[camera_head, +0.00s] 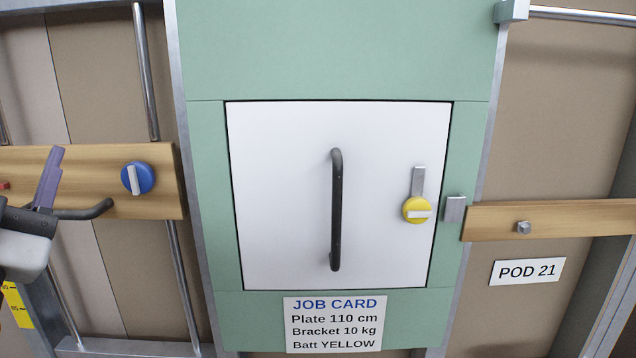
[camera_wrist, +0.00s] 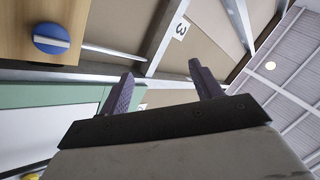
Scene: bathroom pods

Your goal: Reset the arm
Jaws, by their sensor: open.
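My gripper (camera_head: 50,180) is at the left edge in the head view, in front of the wooden board with the blue knob. Its purple fingers point up there. In the wrist view my gripper (camera_wrist: 162,85) shows two purple fingers standing well apart with nothing between them. It is open and empty. Most of my arm is outside the head view.
A white door (camera_head: 285,190) with a black handle (camera_head: 336,210) and a yellow knob (camera_head: 416,210) is shut in a green panel. A blue knob (camera_head: 138,178) sits on a wooden board (camera_head: 100,165). A job card (camera_head: 334,323) is below the door.

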